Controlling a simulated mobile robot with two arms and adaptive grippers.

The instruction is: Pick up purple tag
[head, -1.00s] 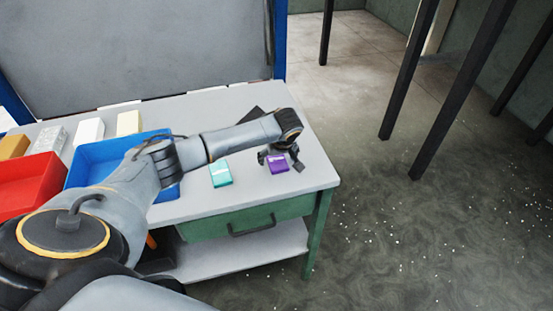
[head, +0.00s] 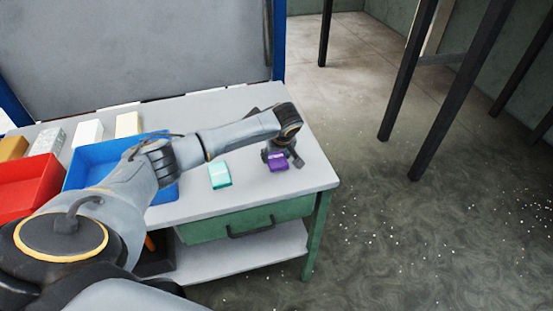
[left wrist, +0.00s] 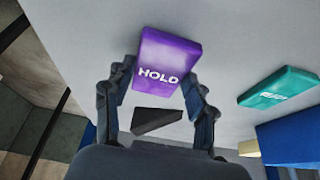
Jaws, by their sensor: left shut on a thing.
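The purple tag (head: 278,161) is at the right end of the grey table, under my left gripper (head: 281,152). In the left wrist view the purple tag (left wrist: 168,61) shows the word HOLD, and the fingers of my left gripper (left wrist: 158,85) are on its two sides. My left gripper is shut on the tag. Whether the tag touches the table cannot be told. My right gripper is not in view.
A teal tag (head: 219,175) lies left of the purple one. A blue bin (head: 90,165) and a red bin (head: 27,185) stand further left, with several small blocks behind. The table's (head: 310,178) right edge is close; open floor lies beyond it.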

